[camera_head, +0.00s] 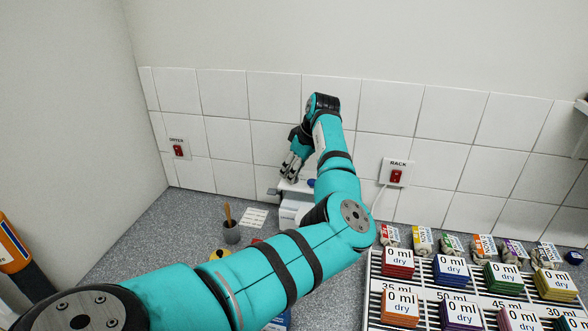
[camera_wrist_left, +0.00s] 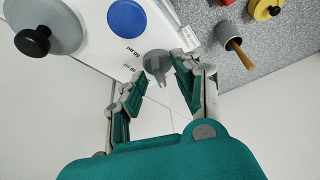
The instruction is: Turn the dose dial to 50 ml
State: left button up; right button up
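The grey dose dial (camera_wrist_left: 157,64) sits on a white machine (camera_wrist_left: 95,40) in the left wrist view, with its narrow pointer end toward my gripper. Small printed ml labels lie beside it; one seems to read 50 ml. My left gripper (camera_wrist_left: 156,72) is open, with its fingertips on either side of the dial; I cannot tell whether they touch it. In the head view the left gripper (camera_head: 291,168) reaches down over the white machine (camera_head: 290,215), which my arm partly hides; the dial cannot be made out there. My right gripper is not in view.
A blue button (camera_wrist_left: 127,18) and a grey lid with a black knob (camera_wrist_left: 45,30) are close to the dial. A grey cup with a wooden stick (camera_head: 231,230) stands left of the machine. A rack of labelled coloured blocks (camera_head: 375,300) fills the right. A tiled wall stands behind.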

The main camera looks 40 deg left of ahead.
pick_arm(q)
jog(key=shift+r, duration=0.1)
grip_shut()
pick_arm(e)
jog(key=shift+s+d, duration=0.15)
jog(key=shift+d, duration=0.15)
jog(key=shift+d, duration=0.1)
